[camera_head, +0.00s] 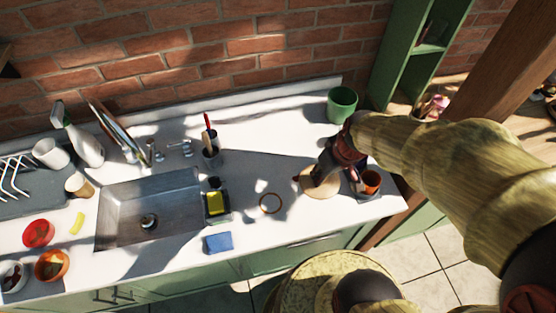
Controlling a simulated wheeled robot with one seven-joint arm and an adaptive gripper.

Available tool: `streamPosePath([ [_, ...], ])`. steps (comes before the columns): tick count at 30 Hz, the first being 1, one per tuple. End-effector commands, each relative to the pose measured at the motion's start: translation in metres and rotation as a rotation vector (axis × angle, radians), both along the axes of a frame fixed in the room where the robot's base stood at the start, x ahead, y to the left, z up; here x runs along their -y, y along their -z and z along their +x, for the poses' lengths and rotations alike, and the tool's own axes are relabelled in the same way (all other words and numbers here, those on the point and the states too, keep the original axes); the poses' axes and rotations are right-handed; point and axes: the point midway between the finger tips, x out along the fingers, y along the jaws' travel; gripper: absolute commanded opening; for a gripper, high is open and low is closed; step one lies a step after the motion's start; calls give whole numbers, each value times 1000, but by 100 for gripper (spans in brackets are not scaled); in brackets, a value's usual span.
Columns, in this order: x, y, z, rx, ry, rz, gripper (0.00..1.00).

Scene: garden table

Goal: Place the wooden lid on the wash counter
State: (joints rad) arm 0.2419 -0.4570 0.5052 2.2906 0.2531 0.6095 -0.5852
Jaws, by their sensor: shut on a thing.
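The wooden lid (320,186) is a pale round disc at the right part of the white wash counter (270,240). My gripper (318,178) is over the lid and shut on it, at or just above the counter surface. Whether the lid touches the counter I cannot tell. My fingertips are partly hidden by the dark gripper body and shadow.
An orange-red cup on a dark base (371,182) stands close to the right of the lid. A green pot (342,104) is behind it. A thin ring (270,203), a blue sponge (218,242) and a yellow sponge (215,202) lie left, near the sink (150,205).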

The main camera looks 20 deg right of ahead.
Motion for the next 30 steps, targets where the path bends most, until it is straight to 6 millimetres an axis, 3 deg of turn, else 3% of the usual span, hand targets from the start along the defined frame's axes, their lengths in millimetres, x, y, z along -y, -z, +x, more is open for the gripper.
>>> streamPosePath([
  [5, -5, 11, 25, -7, -5, 9, 0],
  [15, -21, 42, 93, -7, -5, 8, 0],
  [21, -27, 78, 119, -8, -4, 8, 0],
  [30, -31, 95, 135, -5, -2, 8, 0],
])
